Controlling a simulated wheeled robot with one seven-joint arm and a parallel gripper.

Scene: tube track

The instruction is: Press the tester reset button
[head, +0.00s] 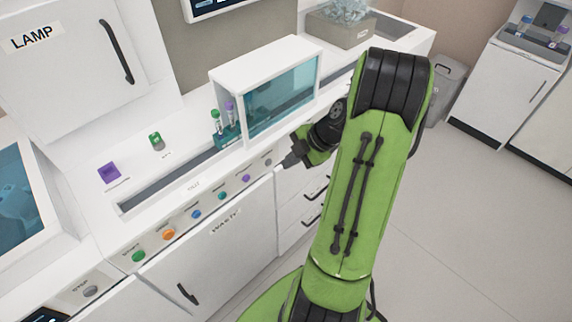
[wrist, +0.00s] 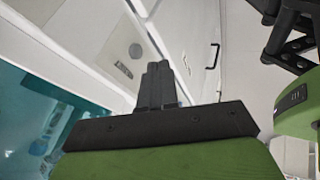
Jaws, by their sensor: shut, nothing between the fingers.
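A row of round buttons runs along the sloped front edge of the counter: green (head: 138,256), orange (head: 168,234), blue (head: 196,215), teal (head: 221,195), purple (head: 246,178) and grey (head: 267,162). Their labels are too small to read, so I cannot tell from lettering which is the tester reset. My gripper (head: 285,163) is shut and empty, close to the grey button at the right end. In the wrist view, the shut fingers (wrist: 158,88) point towards the panel.
A white cabinet with a teal window (head: 285,98) stands on the counter behind the buttons, with tubes (head: 222,120) at its left. Another grey button (head: 90,291) is at lower left. Drawer handles (head: 313,214) lie below my gripper. The floor at right is clear.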

